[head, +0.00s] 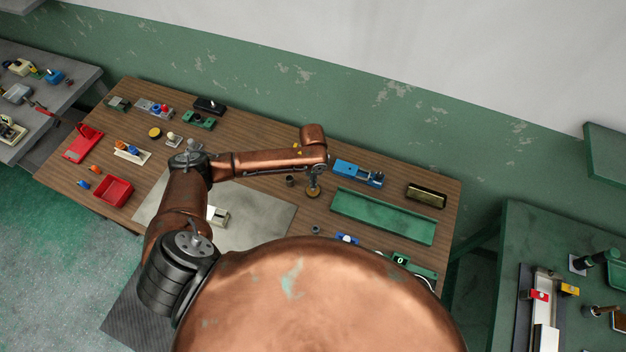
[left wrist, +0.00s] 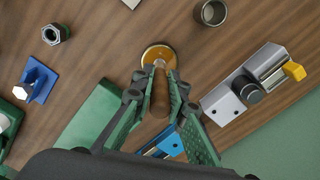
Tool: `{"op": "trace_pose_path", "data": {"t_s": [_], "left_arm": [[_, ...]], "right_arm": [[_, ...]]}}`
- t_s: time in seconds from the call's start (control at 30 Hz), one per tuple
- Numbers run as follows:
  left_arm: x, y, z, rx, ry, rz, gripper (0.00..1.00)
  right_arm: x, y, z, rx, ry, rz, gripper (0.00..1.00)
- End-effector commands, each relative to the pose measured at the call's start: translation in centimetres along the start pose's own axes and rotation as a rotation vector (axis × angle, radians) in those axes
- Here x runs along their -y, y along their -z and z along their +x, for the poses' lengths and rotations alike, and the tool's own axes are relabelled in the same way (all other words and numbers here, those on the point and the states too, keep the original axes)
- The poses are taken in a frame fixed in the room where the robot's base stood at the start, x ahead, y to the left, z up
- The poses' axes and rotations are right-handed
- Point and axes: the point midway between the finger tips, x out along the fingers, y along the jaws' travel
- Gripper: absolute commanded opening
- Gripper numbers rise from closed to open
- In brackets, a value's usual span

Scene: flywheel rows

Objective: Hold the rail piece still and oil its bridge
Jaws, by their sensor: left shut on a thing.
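My left gripper (left wrist: 160,88) is shut on the brown handle (left wrist: 160,95) of a tool with a round brass base (left wrist: 158,55). In the head view the gripper (head: 314,172) points down and the brass base (head: 313,191) is below it, between the grey mat and the green tray. I cannot tell whether the base touches the table. A small pale piece (head: 221,217), perhaps the rail piece, lies on the grey mat (head: 262,212), partly hidden by my left arm. Its bridge is too small to make out. My right gripper is not in view.
Around the tool are a grey cup (left wrist: 212,12), a dark nut (left wrist: 55,34), a blue bracket (left wrist: 38,80), a grey block with a yellow knob (left wrist: 248,85), and a green tray (head: 383,217). A red bin (head: 113,191) stands at the left. The mat has bare room.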

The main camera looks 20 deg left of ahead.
Motion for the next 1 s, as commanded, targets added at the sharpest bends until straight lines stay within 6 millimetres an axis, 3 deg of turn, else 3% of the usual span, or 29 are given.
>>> {"op": "trace_pose_path", "data": {"t_s": [1.0], "left_arm": [[-0.07, -0.04, 0.18, 0.001, -0.001, 0.0, 0.0]], "right_arm": [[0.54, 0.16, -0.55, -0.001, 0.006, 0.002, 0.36]]}}
